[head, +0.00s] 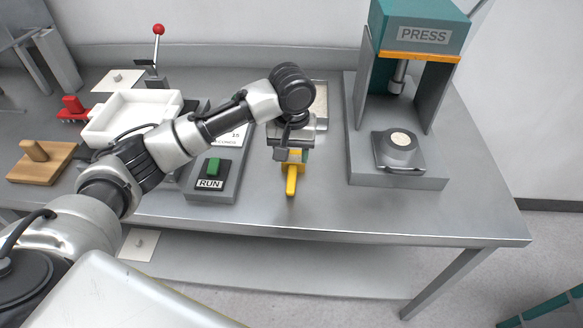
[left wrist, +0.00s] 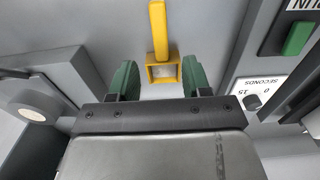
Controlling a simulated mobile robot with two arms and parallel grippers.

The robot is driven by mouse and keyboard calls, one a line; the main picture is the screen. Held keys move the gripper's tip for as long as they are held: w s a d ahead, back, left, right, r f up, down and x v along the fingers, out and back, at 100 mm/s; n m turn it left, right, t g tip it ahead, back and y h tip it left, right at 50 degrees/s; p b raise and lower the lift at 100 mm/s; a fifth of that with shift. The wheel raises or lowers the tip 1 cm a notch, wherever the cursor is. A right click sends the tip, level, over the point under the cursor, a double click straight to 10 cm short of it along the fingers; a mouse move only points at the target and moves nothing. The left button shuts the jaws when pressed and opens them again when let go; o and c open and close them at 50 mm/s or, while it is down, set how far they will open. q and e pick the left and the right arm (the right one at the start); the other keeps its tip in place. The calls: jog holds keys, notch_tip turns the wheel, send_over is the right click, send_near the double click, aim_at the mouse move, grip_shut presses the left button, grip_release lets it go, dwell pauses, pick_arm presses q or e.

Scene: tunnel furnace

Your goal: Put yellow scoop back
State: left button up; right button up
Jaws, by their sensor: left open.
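The yellow scoop (head: 291,182) lies on the steel bench just right of the RUN button box, its handle toward the front edge. In the left wrist view, its straight handle and square, box-like end (left wrist: 176,73) show. My left gripper (head: 291,155) is over the scoop's back end and hides part of it. In the left wrist view, its green-tipped fingers (left wrist: 160,80) are apart, one on each side of the square end. I cannot tell how far above the scoop they are. My right gripper is not in view.
The RUN box (head: 209,184) stands close left of the scoop. A white tray (head: 130,112), red-handled piece (head: 73,108) and wooden block (head: 40,162) are left. Bench front right is clear.

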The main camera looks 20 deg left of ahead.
pick_arm(q)
jog(key=shift+r, duration=1.75)
